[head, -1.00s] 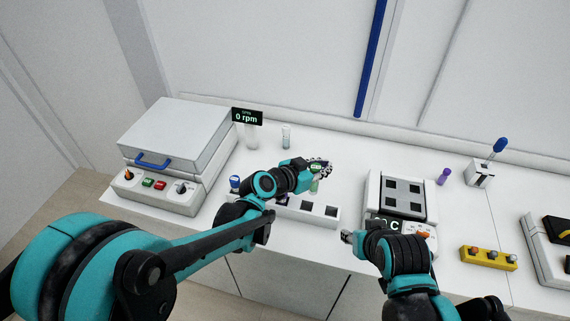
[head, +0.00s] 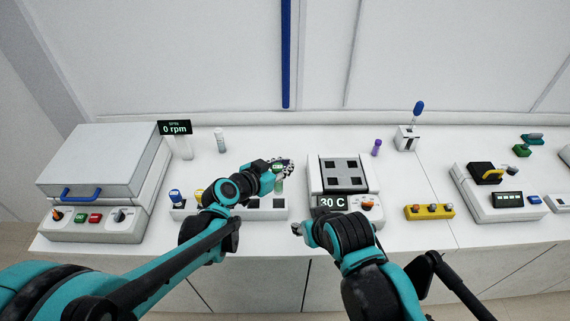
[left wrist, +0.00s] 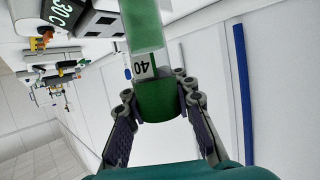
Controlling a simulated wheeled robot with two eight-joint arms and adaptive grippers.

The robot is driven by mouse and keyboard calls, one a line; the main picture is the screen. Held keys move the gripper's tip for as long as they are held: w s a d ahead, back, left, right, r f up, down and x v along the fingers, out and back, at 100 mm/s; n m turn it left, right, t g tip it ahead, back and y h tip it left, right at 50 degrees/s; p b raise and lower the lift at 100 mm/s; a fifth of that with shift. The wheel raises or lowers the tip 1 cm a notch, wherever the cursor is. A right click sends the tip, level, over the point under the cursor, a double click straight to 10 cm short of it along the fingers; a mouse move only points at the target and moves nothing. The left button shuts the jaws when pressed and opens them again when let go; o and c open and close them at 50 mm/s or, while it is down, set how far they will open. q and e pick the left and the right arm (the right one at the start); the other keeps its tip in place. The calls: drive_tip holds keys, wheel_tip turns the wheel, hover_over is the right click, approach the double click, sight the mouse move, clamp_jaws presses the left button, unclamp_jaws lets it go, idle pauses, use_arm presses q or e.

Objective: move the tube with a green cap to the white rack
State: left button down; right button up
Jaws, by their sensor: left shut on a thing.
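The tube with a green cap is in my left gripper (head: 284,168). In the left wrist view its green cap (left wrist: 157,101) sits between the two fingers, and its pale green body (left wrist: 143,38) with a "40" label extends away. In the head view the tube body (head: 279,186) hangs below the fingers, over or just behind the right part of the white rack (head: 266,214). I cannot tell its exact height above the rack. Dark square holes show in the rack. My right gripper (head: 298,229) is low, in front of the heater block; its fingers are too small to read.
A blue-capped tube (head: 175,195) and a yellow-capped one (head: 199,194) stand at the rack's left. The heater block (head: 342,176) is right of the rack, the centrifuge (head: 105,180) left. A clear tube (head: 220,140) stands behind; a yellow rack (head: 429,212) is further right.

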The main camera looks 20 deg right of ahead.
use_arm(q)
drive_tip(key=shift+f+b, duration=1.85)
drive_tip(key=shift+f, duration=0.6)
drive_tip(key=shift+f+b, duration=3.1)
drive_tip(key=shift+f, duration=0.15)
drive_tip(key=c, duration=1.2)
unclamp_jaws()
drive_tip(key=v, duration=1.2)
drive_tip(key=shift+r, duration=0.15)
